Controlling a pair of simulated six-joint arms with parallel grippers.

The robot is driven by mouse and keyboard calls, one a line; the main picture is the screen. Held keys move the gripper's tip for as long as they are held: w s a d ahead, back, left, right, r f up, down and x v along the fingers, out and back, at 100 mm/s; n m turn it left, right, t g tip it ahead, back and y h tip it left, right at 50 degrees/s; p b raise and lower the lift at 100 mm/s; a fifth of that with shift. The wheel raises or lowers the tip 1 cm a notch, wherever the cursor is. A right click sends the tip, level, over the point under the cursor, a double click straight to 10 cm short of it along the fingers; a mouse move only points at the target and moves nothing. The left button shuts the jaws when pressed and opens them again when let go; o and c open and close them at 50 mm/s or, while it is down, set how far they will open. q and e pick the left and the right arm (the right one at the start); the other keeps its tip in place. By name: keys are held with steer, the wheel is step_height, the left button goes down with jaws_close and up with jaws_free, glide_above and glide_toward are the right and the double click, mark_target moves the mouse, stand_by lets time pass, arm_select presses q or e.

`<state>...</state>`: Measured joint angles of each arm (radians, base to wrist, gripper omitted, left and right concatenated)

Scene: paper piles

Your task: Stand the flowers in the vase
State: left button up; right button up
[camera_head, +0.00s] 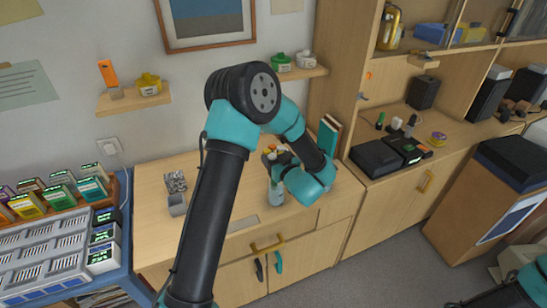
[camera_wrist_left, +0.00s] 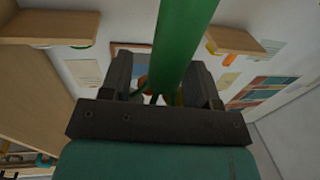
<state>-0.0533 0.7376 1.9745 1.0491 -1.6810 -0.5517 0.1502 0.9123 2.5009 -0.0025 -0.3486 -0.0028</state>
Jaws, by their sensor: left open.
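My left gripper (camera_head: 272,156) is over the desk, beside small orange and yellow flower heads (camera_head: 271,149), partly hidden by my arm. A pale, bluish vase-like vessel (camera_head: 276,193) stands on the desk just below the gripper, partly covered by my wrist. In the left wrist view, a thick green stem (camera_wrist_left: 184,40) runs between the two dark fingers of my gripper (camera_wrist_left: 160,82), which are apart. Orange bits show behind the fingers. I cannot tell whether the stems' lower ends are inside the vessel. My right gripper does not show.
The wooden desk (camera_head: 150,185) has free room left of the vessel. Wall shelves (camera_head: 133,101) hang behind. A blue stand with boxes (camera_head: 45,255) is at left, a cabinet with black devices (camera_head: 376,158) at right.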

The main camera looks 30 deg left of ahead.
arm_select(q)
steer(key=v, duration=1.7)
steer(key=shift+d, duration=0.25)
stand_by(0.6)
